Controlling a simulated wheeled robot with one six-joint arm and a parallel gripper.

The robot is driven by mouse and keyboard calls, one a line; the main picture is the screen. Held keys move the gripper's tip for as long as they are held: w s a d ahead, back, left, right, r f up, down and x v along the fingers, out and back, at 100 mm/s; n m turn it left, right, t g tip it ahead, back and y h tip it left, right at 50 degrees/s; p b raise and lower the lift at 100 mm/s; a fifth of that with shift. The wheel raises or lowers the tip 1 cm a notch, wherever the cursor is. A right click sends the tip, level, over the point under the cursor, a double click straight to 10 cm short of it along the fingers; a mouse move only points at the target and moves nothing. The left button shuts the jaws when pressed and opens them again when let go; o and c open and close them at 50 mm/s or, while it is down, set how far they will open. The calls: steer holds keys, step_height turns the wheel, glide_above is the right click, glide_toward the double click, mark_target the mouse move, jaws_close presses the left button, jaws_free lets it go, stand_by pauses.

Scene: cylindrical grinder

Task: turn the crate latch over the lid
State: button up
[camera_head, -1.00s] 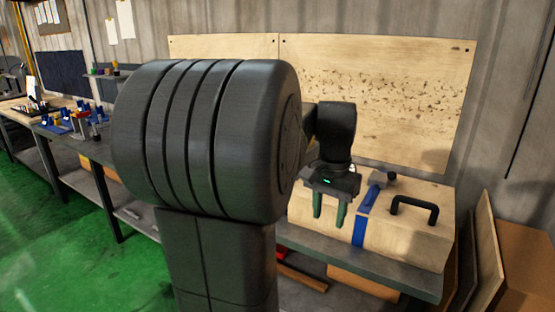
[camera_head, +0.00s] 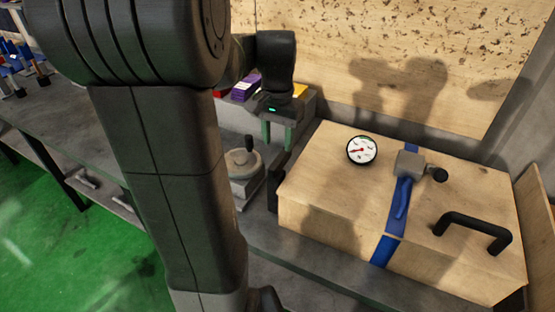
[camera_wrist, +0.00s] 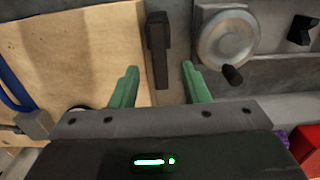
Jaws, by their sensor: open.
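The wooden crate (camera_head: 335,225) with its flat lid (camera_head: 330,165) stands on the bench at the right. A black bar (camera_head: 274,186), which looks like the latch, stands beside the crate's left end; in the wrist view the bar (camera_wrist: 158,50) lies alongside the crate's edge, clear of the lid's top. In the wrist view the bar lies ahead of the gap between the fingertips (camera_wrist: 159,68), and I see no contact.
A blue strap (camera_head: 385,250) with a grey buckle (camera_head: 409,163) crosses the crate. The lid carries a black handle (camera_head: 475,226) and a round dial gauge (camera_head: 362,151). A grey handwheel device (camera_head: 243,165) stands close left of the bar. A wooden board (camera_head: 400,60) rises behind.

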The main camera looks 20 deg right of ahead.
mark_target(278, 160)
step_height(278, 160, down, 7)
steer(key=shift+s+f, duration=0.15)
jaws_close()
